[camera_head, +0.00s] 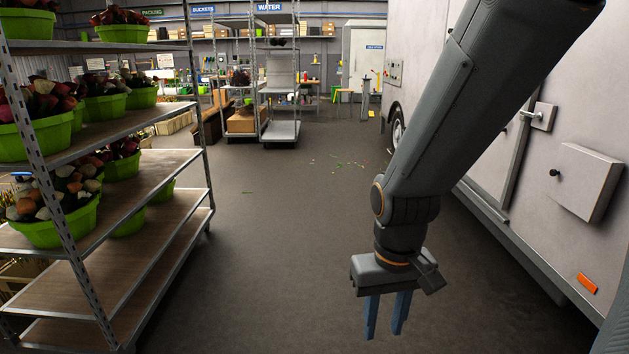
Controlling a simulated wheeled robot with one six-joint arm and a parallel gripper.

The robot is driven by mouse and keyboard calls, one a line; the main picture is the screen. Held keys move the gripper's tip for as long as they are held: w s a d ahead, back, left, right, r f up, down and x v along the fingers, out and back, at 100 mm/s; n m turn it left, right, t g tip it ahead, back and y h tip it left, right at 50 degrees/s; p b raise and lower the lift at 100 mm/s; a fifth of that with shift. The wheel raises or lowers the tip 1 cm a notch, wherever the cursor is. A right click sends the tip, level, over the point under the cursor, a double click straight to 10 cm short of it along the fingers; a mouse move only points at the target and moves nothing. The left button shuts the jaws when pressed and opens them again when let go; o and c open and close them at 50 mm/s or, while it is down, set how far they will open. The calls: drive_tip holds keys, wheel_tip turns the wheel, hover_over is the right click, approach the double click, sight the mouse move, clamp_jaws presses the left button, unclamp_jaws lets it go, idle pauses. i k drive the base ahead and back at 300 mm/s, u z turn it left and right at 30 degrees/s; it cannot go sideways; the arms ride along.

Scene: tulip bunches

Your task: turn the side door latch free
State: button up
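A pale truck body (480,75) stands along the right side. On it is a small square metal plate with a short light handle (538,115), which looks like the side door latch. The handle sticks out to the left, beside a dark vertical bar or door edge. My gripper (383,333) hangs low over the floor at the bottom centre, pointing down. Its two blue fingers are apart with nothing between them. It is left of and well below the latch, touching nothing. My arm crosses in front of part of the truck.
A box with a black knob (586,181) juts from the truck below the latch. A metal rack (130,125) holding tulip bunches in green tubs stands at left. A trolley (282,131) stands farther back. The floor (260,245) between rack and truck is mostly clear, with scattered bits.

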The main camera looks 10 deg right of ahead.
sight(540, 115)
drive_tip(key=z, duration=0.1)
drive_tip(key=i, duration=1.75)
drive_tip(key=z, duration=1.25)
drive_tip(key=i, duration=1.2)
drive_tip(key=z, duration=0.75)
